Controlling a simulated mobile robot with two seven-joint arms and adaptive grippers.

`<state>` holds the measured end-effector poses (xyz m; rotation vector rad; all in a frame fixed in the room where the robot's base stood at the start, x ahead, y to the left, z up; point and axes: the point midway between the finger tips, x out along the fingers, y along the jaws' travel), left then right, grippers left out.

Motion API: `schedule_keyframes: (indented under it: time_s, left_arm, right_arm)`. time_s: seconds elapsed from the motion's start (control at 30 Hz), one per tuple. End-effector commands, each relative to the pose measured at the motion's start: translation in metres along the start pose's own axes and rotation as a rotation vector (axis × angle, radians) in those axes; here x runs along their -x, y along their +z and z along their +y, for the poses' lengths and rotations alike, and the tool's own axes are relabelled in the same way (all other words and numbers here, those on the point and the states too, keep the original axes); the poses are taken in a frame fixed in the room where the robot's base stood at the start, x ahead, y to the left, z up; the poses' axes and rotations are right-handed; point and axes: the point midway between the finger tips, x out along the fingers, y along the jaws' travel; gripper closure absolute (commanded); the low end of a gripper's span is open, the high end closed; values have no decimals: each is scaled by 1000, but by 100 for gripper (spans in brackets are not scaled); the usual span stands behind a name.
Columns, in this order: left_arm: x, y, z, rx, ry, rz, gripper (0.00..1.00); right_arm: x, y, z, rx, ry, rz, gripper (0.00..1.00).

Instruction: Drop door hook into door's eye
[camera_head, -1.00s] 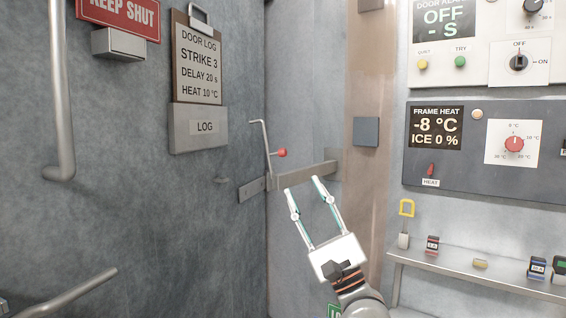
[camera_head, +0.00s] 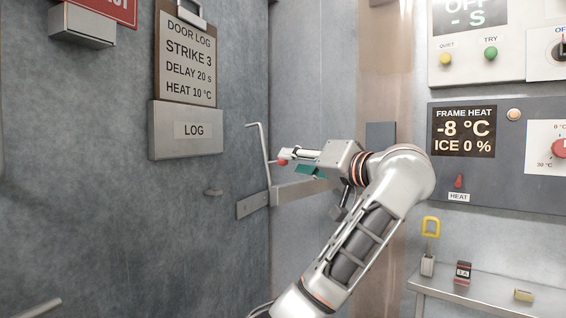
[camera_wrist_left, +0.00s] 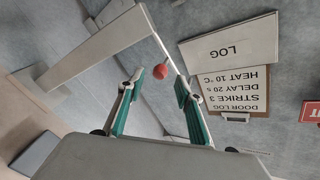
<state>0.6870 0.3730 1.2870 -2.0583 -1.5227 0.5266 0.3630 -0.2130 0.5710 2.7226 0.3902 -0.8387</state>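The door hook (camera_head: 261,150) is a thin bent metal rod standing upright beside the door edge, its top bent left. Its red ball knob (camera_head: 283,162) shows at my left gripper's fingertips. My left gripper (camera_head: 291,160) points left at the knob. In the left wrist view its two teal-padded fingers are apart, with the red knob (camera_wrist_left: 160,71) in the gap near the tips; I see no finger closed on it. A small metal stub on the door, perhaps the eye (camera_head: 213,192), sits left of the hook. My right gripper is not in view.
A metal bar (camera_head: 300,190) runs from the frame to a plate (camera_head: 252,205) at the door edge. The log box (camera_head: 187,130) is on the door. Control panels (camera_head: 495,150) and a shelf (camera_head: 500,296) with small items stand right.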

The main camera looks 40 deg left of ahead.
Motion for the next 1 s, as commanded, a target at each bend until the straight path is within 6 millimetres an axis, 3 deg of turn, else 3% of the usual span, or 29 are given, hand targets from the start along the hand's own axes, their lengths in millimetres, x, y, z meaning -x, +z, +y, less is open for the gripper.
schedule_keyframes:
  time_s: [0.3,0.73,0.87,1.0]
  left_arm:
    - [-46,0,-1,-3,-6,0,65]
    - [-55,0,-1,-3,-3,1,65]
    - [-55,0,-1,-3,-3,1,99]
    - [-55,0,0,-3,-3,1,100]
  right_arm:
    - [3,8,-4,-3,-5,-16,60]
    - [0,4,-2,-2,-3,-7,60]
    - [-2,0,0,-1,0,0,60]
    - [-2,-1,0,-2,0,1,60]
